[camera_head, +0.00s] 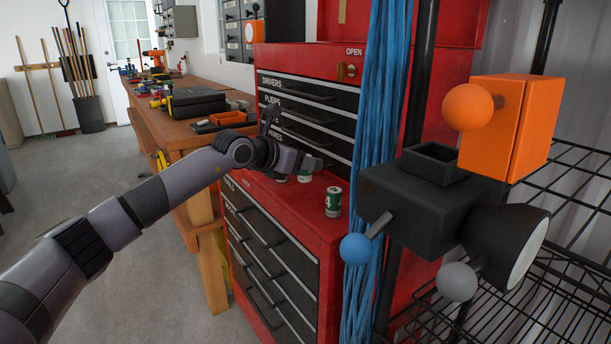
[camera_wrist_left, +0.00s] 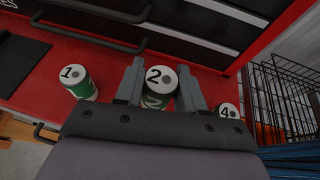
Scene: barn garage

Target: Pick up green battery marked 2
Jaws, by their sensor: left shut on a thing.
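The green battery marked 2 (camera_wrist_left: 159,76) has a white top with a black number. It stands between the fingers of my left gripper (camera_wrist_left: 160,92), which is shut on it. In the head view my left gripper (camera_head: 302,163) is over the red cabinet top and hides most of the batteries behind it. A green battery marked 1 (camera_wrist_left: 79,82) stands to the left, apart from the gripper. A green battery marked 4 stands to the right in the head view (camera_head: 333,202), and its top shows in the wrist view (camera_wrist_left: 229,111). My right gripper is not in view.
The red tool cabinet (camera_head: 318,225) has black drawers, with an upper drawer chest (camera_head: 300,105) right behind the batteries. Blue cables (camera_head: 375,140) hang to the right. A black device with an orange box (camera_head: 505,125) is in the right foreground. A wooden workbench (camera_head: 170,122) stands to the left.

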